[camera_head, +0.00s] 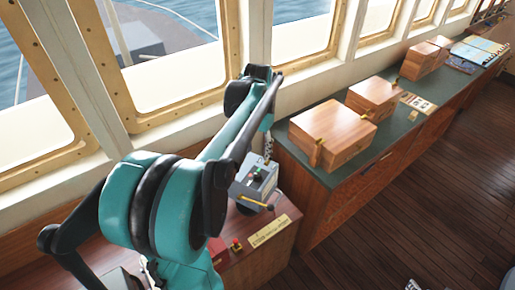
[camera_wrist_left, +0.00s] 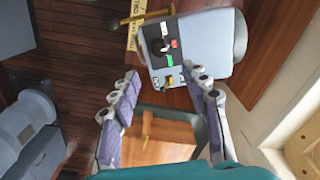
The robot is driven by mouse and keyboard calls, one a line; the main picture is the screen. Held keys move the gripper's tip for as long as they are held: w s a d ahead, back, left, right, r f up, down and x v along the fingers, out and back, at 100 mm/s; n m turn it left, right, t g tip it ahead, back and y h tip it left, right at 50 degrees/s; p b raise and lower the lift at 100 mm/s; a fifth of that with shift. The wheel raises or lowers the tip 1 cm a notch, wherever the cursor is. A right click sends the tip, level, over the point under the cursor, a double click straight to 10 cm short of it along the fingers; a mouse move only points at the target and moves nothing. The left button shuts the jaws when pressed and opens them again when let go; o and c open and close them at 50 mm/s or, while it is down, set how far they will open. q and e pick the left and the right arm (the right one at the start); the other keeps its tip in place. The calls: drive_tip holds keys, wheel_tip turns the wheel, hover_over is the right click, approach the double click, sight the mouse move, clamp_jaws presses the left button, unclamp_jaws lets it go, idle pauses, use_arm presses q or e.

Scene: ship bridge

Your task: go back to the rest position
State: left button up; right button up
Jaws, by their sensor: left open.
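My left arm comes in from the left in the head view, and its teal and black links bend over the wooden console. My left gripper (camera_wrist_left: 161,74) shows in the left wrist view with its two fingers spread apart and nothing held between them. Beyond the fingertips is a grey control box (camera_wrist_left: 203,45) with red, green and yellow controls. In the head view the same grey control box (camera_head: 246,190) stands on the console, just below the end of the arm. I cannot make out my right gripper.
A green-topped cabinet (camera_head: 398,133) runs along the windows to the right. It bears a large wooden box (camera_head: 328,125), a smaller wooden box (camera_head: 372,94) and more boxes farther back. A yellow marked strip (camera_head: 270,231) lies on the console. The wooden floor (camera_head: 430,190) at right looks clear.

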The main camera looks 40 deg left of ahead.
idle(0.5)
use_arm(q)
drive_tip(key=s+d+f+t+b, duration=0.3)
drive_tip(key=s+d+f+b, duration=0.2)
drive_tip(key=d, duration=0.5)
drive_tip(key=s+d+f+m+t+b, duration=0.1)
drive_tip(key=s+d+f+t+b, duration=0.3)
drive_tip(key=d+f+b, duration=0.4)
wheel_tip(320, 180, down, 4)
drive_tip(key=shift+s+d+f+m+b, duration=0.2)
drive_tip(key=shift+s+d+m+b, duration=0.2)
drive_tip(key=shift+d, duration=0.55)
